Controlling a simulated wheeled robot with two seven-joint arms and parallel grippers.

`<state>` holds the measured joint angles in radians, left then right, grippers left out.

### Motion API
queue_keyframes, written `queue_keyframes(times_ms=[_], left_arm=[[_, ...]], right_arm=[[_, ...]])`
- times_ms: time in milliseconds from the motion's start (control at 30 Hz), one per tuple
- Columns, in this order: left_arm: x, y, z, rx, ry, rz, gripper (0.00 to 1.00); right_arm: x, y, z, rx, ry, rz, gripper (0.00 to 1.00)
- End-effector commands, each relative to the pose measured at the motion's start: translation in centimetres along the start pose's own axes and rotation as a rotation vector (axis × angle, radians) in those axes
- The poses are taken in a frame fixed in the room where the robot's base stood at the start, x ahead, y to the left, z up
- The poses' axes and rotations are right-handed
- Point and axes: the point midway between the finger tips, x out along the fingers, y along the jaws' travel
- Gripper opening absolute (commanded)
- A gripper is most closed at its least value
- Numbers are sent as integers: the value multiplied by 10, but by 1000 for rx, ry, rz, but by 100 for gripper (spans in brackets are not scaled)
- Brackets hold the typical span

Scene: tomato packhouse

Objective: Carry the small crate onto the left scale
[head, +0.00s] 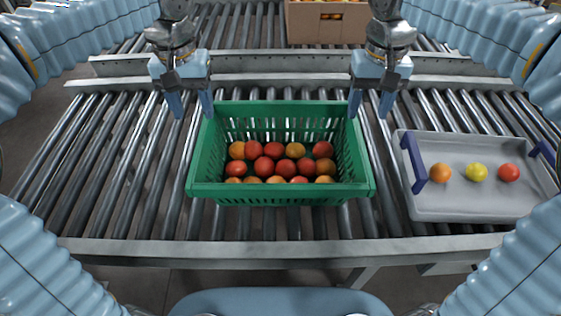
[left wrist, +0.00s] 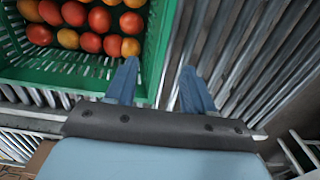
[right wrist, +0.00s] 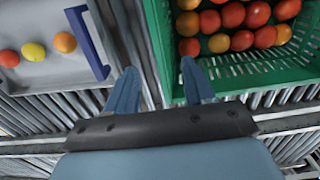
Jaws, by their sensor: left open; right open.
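The small green crate (head: 280,192), with slotted walls, stands upright on the roller conveyor and holds several red and orange tomatoes (head: 283,163). My left gripper (head: 193,107) is open at the crate's left side, near its back corner. In the left wrist view (left wrist: 160,67) the crate's side rim runs between the fingers. My right gripper (head: 369,107) is open at the right side. In the right wrist view (right wrist: 158,67) the rim likewise passes between the fingers. I cannot tell how far down the fingers reach. No scale is visible.
A grey tray (head: 465,207) with blue handles and three fruits sits close to the crate's right. Bare rollers (head: 105,170) lie to the left. Metal rails (head: 275,80) run behind, and a brown box (head: 315,30) stands on the rear conveyor.

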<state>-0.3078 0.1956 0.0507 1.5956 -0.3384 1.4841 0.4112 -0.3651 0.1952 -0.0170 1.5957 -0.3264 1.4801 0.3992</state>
Motion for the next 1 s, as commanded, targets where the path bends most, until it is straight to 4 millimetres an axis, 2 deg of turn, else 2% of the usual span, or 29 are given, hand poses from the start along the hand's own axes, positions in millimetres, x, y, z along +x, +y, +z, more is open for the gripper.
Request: queue_keyframes(times_ms=[100,300,500,933,1000], left_arm=[[25,0,1,0,-4,-2,53],[62,0,1,0,-3,0,53],[85,0,0,1,-2,0,53],[92,0,0,1,1,0,53],[92,0,0,1,1,1,42]], right_arm=[[25,0,1,0,-4,1,53],[62,0,1,1,-3,1,53],[85,0,0,0,-1,1,53],[92,0,0,0,1,0,53],[92,0,0,0,1,0,42]])
